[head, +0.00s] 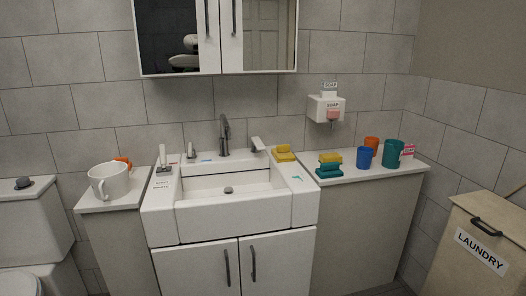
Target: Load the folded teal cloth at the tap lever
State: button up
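A low stack (329,170) of teal layers lies on the right counter; it may be the folded teal cloth. A yellow block (330,158) lies on top of it. The dark grey tap (224,135) stands upright at the back middle of the white sink. A small grey handle (191,150) stands left of the tap, and a white lever-like piece (257,144) stands right of it. I cannot tell which is the tap lever. A small blue mark shows on the ledge left of the tap and another on the sink's right rim. My gripper is not in view.
The sink basin (232,186) looks empty. A yellow item (283,153) lies on its right rim. A laundry box (478,246) is far right.

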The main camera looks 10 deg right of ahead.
aim_at(259, 144)
jog(key=i+l+z, duration=0.2)
jog(key=i+l, duration=0.2)
jog(key=i+l+z, duration=0.15)
jog(key=i+l, duration=0.15)
jog(key=i+l+z, duration=0.2)
jog(key=i, duration=0.35)
